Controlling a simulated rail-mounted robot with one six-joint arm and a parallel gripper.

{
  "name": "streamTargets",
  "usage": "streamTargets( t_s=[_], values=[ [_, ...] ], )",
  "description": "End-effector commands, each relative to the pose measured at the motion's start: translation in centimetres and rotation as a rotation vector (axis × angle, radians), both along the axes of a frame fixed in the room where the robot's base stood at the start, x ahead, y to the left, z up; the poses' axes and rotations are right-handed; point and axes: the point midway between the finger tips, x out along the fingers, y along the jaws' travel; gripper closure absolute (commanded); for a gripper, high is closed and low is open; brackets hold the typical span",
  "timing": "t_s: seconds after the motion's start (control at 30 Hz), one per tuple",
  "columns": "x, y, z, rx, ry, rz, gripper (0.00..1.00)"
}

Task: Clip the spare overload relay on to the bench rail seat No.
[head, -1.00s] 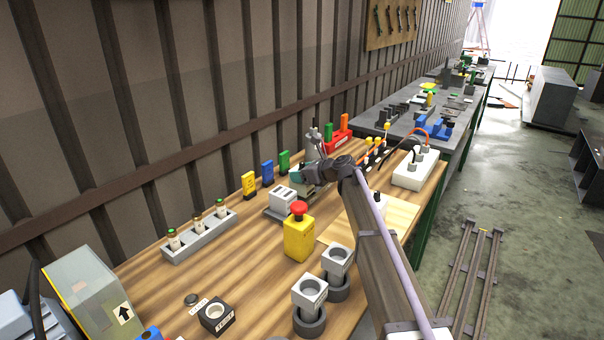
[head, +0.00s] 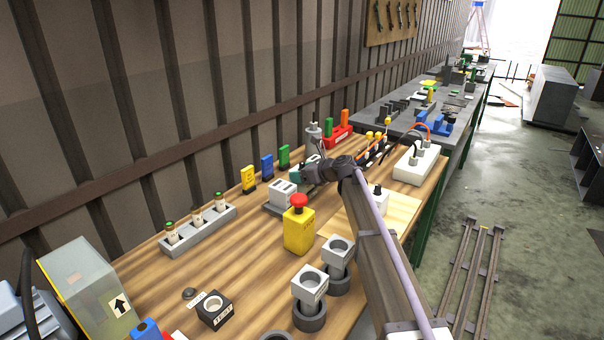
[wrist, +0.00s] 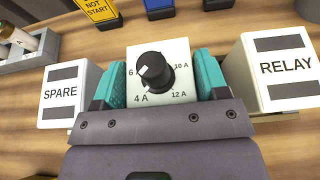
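The spare overload relay (wrist: 134,73) shows in the wrist view as a pale block with a black dial marked from 4 A to 12 A. Pale blocks labelled SPARE (wrist: 60,93) and RELAY (wrist: 285,66) flank it; I cannot tell whether they join it. My gripper (wrist: 161,82) has its teal fingers flush against both sides of the dial block and looks shut on it. In the head view my gripper (head: 297,173) is behind a white slotted module on a grey base (head: 277,209). The relay is mostly hidden there, and its height above the bench is unclear. I cannot identify the numbered seat.
A yellow emergency-stop box (head: 299,232) stands in front of the module. Yellow, blue and green upright tags (head: 267,166) line the back. A lamp strip (head: 200,232) lies left, and a white socket block (head: 415,166) right. Bare wood shows at the centre left.

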Motion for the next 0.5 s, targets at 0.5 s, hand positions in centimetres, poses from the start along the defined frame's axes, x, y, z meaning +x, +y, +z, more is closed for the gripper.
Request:
streamTargets(
  t_s=[0.5],
  values=[
    [-0.16, -0.27, 0.24, -0.001, 0.0, 0.0, 0.09]
  ],
)
